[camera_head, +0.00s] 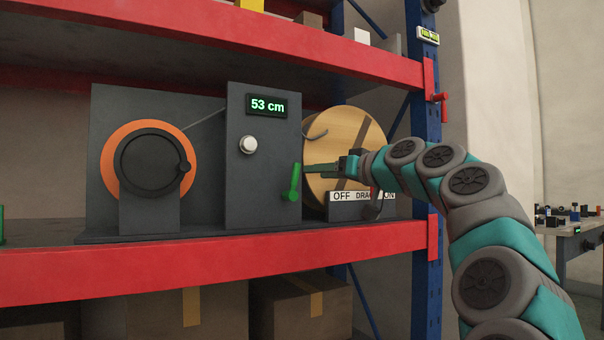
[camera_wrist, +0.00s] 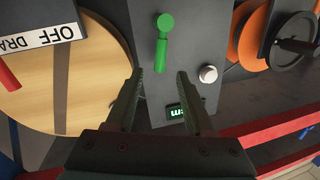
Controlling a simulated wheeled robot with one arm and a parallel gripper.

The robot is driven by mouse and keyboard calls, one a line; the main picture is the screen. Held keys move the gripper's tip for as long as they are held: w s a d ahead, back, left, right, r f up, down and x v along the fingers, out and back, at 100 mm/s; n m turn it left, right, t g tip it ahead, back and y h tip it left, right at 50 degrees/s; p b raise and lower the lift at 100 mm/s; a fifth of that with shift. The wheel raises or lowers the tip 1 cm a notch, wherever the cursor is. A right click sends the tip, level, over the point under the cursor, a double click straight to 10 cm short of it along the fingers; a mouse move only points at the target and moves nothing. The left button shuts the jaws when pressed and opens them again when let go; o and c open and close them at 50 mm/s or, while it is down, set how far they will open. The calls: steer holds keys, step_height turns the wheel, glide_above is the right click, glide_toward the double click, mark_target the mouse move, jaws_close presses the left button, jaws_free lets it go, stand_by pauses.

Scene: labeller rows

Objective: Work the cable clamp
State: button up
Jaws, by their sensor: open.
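A green lever (camera_head: 293,182) sits on the right side of the dark grey box (camera_head: 246,190); no label shows on it, and I take it for the cable clamp's handle. The box carries a display (camera_head: 267,105) reading "53 cm" and a round white button (camera_head: 248,145).
An orange reel with a black crank wheel (camera_head: 150,162) stands left of the box, a thin cable running between them. A wooden drum (camera_head: 350,130) stands right, above an "OFF DRAG ON" label (camera_head: 345,197) and a red lever (camera_wrist: 8,78). Red shelf beams (camera_head: 200,262) run below and above.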

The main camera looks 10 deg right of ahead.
mark_target(298, 173)
steer(key=shift+p+x, duration=0.85)
steer(key=shift+x, duration=2.6)
steer(key=shift+f, duration=0.1)
jaws_close()
